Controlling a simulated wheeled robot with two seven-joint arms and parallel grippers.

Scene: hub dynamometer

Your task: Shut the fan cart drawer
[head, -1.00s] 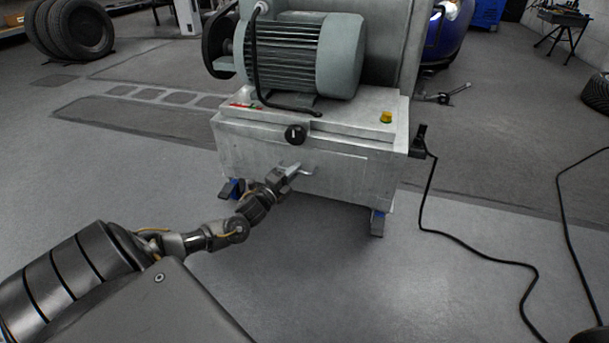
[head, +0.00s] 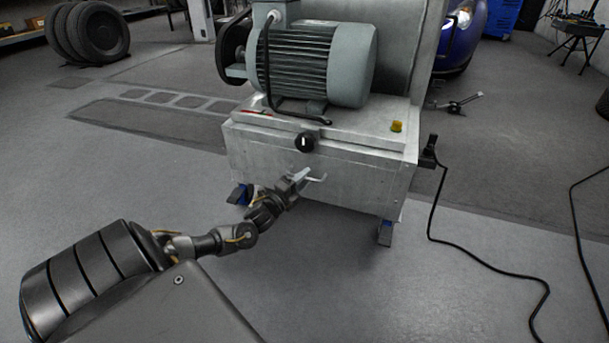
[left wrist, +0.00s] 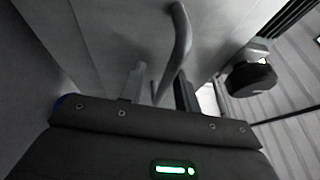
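The fan cart (head: 390,185) is a grey metal box on feet with a big motor on top. Its drawer front (head: 345,185) faces me and looks close to flush in the head view; I cannot tell whether a small gap remains. A pale bar handle (head: 317,179) sticks out of the drawer front. My left gripper (head: 302,176) is at this handle. In the left wrist view, the curved handle (left wrist: 181,40) runs down between the two spread fingers of my left gripper (left wrist: 160,88), which looks open around it. My right gripper is not in view.
A black knob (head: 305,142) sits on the cart above the handle; it also shows in the left wrist view (left wrist: 250,78). A black cable (head: 436,215) runs from the cart's right side across the floor. The floor in front of the cart is clear.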

